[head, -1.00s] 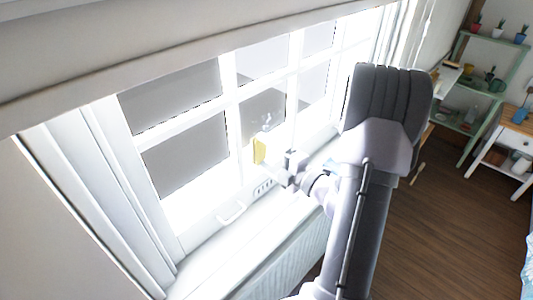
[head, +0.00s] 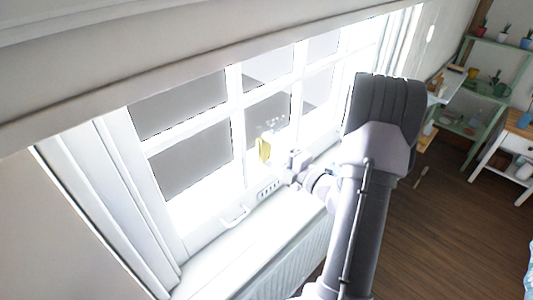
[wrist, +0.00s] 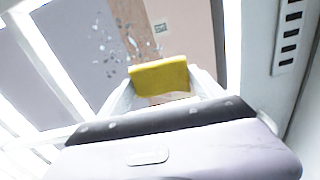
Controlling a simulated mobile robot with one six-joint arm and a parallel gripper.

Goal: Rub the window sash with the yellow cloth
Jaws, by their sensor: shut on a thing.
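The yellow cloth (head: 263,150) is held upright in front of the lower window panes in the head view. In the wrist view the cloth (wrist: 159,77) sits between the fingertips of my gripper (wrist: 163,90), which is shut on it. My gripper (head: 280,158) also shows in the head view, close to the window. The white window sash (head: 236,125) has several panes divided by bars. Pale specks (wrist: 118,45) mark the pane beside the cloth. I cannot tell whether the cloth touches the sash.
A white sill (head: 240,262) runs below the window. A curved handle (head: 235,215) and a slotted strip (head: 268,190) are on the lower frame. A green shelf (head: 480,95) with pots and a white table (head: 505,150) stand to the right. The wooden floor (head: 440,230) is mostly clear.

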